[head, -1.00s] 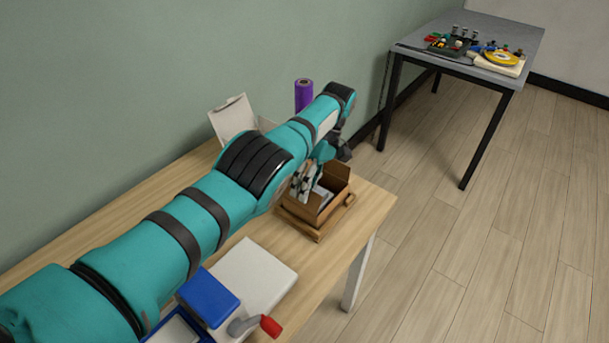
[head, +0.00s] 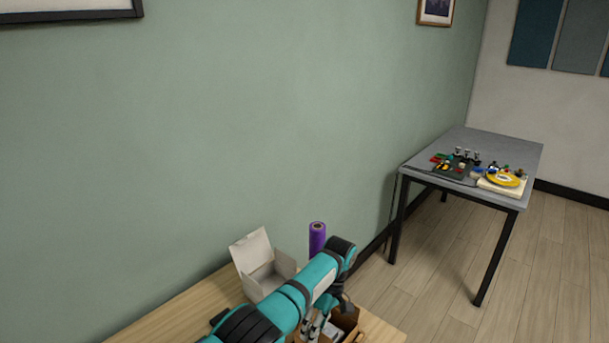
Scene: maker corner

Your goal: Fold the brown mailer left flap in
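The brown mailer (head: 347,321) is an open cardboard box on the wooden table, at the bottom edge of the head view. Only its upper part shows; the picture edge cuts off the rest and my arm covers its left side, so I cannot make out its left flap. A light-coloured item shows inside it. My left arm comes in from the bottom left, and its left gripper (head: 318,326) points down at the mailer's left side. The fingers are small and partly hidden, so I cannot tell whether they are open or touch the cardboard. My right gripper is not in view.
A white open box (head: 266,272) and a purple roll (head: 317,240) stand behind my arm, near the wall. The wooden table (head: 185,312) is bare at its left.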

